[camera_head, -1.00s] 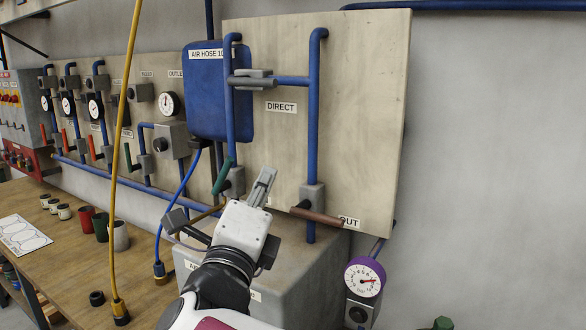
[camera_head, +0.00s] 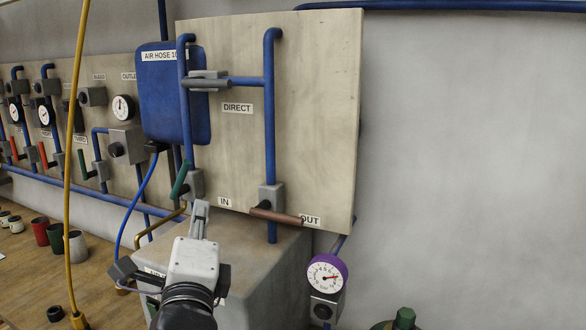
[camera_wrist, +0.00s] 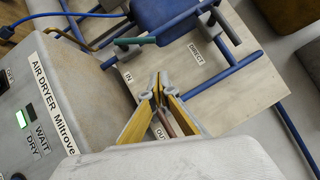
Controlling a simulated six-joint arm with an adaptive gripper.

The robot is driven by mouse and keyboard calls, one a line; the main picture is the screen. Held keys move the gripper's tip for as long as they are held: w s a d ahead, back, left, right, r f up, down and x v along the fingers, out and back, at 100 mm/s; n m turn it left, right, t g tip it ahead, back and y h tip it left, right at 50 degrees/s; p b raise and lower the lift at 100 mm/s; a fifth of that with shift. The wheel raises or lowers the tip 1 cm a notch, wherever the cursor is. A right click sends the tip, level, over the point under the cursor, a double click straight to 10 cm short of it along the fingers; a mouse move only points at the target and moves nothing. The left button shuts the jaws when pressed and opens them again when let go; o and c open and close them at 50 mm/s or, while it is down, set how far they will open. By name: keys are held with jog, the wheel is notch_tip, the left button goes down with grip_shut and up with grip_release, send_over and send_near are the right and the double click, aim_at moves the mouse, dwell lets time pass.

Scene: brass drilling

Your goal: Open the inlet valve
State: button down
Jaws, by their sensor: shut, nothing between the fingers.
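The inlet valve (camera_head: 194,184), beside the IN label, sits low on the left blue pipe of the beige panel. In the wrist view the green handle (camera_wrist: 135,41) lies above and left of my fingers. My gripper (camera_head: 199,207) is shut and empty. In the head view its tips appear just below and right of the inlet valve, apart from the handle. In the wrist view my gripper (camera_wrist: 159,82) points toward the panel.
The outlet valve's brown handle (camera_head: 277,217) juts out right of my gripper, by the OUT label. The grey air dryer box (camera_head: 270,262) stands below the panel. A purple-rimmed gauge (camera_head: 326,276) is at lower right. A yellow hose (camera_head: 74,150) hangs at left.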

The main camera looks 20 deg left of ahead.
aim_at(189, 159)
jog(key=s+a+x, duration=0.1)
jog(key=a+x, duration=0.1)
jog(key=x, duration=1)
jog(key=shift+s+a+r, duration=0.2)
jog(key=shift+r, duration=0.2)
jog(key=shift+a+r, duration=0.55)
jog(key=shift+a, duration=0.05)
dwell(0.9)
jog(key=shift+a+r, duration=0.35)
jog(key=shift+a, duration=0.3)
jog(key=shift+a+r, duration=0.4)
jog(key=shift+a, duration=0.3)
jog(key=shift+a+r, duration=0.35)
jog(key=shift+a, duration=0.3)
jog(key=shift+d, duration=0.2)
